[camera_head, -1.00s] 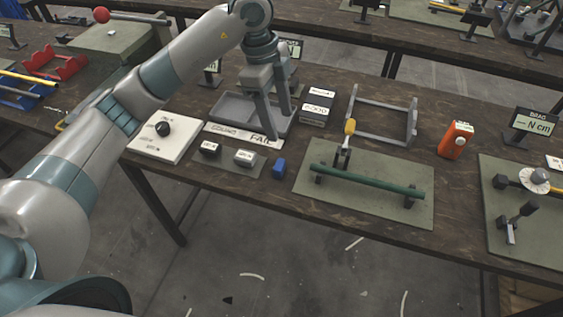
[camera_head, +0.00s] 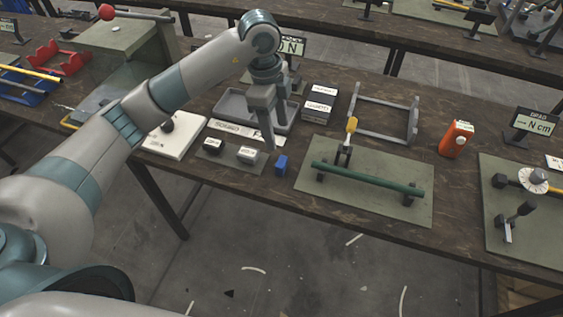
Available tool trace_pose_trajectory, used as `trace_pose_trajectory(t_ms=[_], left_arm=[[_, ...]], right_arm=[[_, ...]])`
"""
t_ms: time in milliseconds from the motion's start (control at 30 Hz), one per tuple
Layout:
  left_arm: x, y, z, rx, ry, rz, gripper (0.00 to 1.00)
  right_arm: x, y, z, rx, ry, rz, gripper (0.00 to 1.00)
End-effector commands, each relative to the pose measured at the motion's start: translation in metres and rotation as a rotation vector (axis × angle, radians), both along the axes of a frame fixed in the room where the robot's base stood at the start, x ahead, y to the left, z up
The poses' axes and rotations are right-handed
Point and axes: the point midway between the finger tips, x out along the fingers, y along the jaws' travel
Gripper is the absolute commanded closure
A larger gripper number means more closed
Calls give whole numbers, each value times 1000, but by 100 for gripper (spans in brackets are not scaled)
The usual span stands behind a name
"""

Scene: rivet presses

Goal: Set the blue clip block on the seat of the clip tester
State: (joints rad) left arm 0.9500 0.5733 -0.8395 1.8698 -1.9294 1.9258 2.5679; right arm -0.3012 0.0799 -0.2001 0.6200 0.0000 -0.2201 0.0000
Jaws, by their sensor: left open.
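The blue clip block (camera_head: 281,165) lies on the dark wooden bench, beside a small grey-green mat. My left gripper (camera_head: 268,146) is open and empty, with its fingers pointing down. Its fingertips appear just above and to the left of the blue block, apart from it. I cannot tell for certain which fixture is the clip tester. My right gripper is not in view.
A grey tray (camera_head: 232,104) is behind the gripper. A green rod (camera_head: 368,180) on a larger mat and a grey frame (camera_head: 385,110) stand to the right.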

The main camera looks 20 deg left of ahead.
Motion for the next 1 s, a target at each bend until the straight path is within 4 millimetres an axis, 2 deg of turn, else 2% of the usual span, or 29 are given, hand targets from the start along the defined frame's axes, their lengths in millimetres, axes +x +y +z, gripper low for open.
trace_pose_trajectory(t_ms=[200,400,800,1000], left_arm=[[-1,-5,-36,0,3,1,43],[-1,-7,-59,0,1,0,43],[0,-8,-64,-1,-1,0,43],[-2,-9,-72,0,1,1,43]], right_arm=[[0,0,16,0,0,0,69],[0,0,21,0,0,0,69],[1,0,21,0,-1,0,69],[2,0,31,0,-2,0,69]])
